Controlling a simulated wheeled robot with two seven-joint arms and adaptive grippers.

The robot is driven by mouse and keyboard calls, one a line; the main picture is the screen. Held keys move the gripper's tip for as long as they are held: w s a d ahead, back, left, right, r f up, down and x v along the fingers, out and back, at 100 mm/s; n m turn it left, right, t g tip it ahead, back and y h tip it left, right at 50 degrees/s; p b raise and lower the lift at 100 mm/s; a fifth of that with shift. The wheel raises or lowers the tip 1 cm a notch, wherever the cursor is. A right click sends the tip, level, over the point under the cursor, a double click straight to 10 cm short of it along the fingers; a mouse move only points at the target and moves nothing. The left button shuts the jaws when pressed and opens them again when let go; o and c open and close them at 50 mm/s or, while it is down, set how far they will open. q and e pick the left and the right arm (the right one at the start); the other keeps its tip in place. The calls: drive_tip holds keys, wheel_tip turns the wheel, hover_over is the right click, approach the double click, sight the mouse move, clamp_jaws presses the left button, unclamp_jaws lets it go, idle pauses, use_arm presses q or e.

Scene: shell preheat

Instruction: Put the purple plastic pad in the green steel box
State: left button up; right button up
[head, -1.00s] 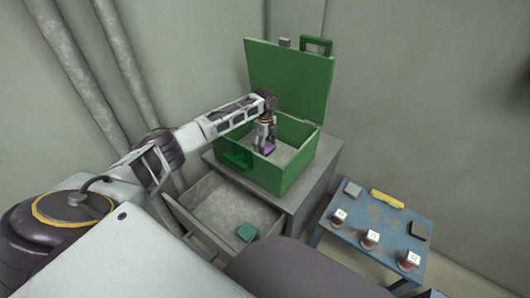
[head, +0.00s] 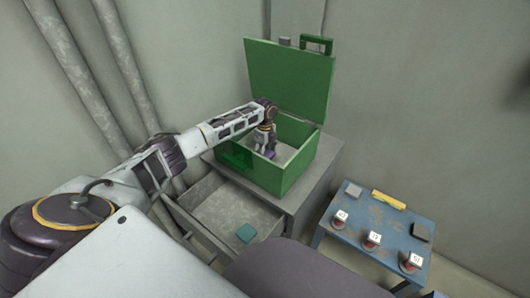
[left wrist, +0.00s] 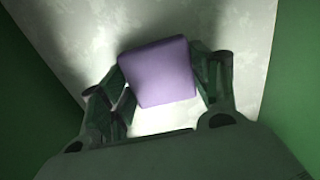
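The green steel box (head: 262,182) stands on a grey cabinet with its lid raised at the back. My left gripper (head: 265,150) reaches down inside it, near its left part. In the left wrist view, the purple plastic pad (left wrist: 157,72) lies between the two fingers of this gripper (left wrist: 158,80), which press against its left and right sides. The pad is just above or on the pale box floor; I cannot tell which. In the head view only a small piece of the pad (head: 268,154) shows below the fingers. My right gripper is not in view.
A blue table (head: 372,226) at the right bears several labelled round items, a yellow bar (head: 388,200), a grey pad (head: 353,190) and a dark pad (head: 422,231). The green walls stand close around my left gripper.

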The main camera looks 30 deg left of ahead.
use_arm(q)
drive_tip(key=o, duration=0.4)
drive_tip(key=shift+r, duration=0.9)
wheel_tip(320, 180, up, 5)
drive_tip(key=shift+f+p, duration=0.2)
drive_tip(key=shift+p, duration=0.85)
drive_tip(key=shift+r+p, duration=0.8)
drive_tip(key=shift+r, duration=2.1)
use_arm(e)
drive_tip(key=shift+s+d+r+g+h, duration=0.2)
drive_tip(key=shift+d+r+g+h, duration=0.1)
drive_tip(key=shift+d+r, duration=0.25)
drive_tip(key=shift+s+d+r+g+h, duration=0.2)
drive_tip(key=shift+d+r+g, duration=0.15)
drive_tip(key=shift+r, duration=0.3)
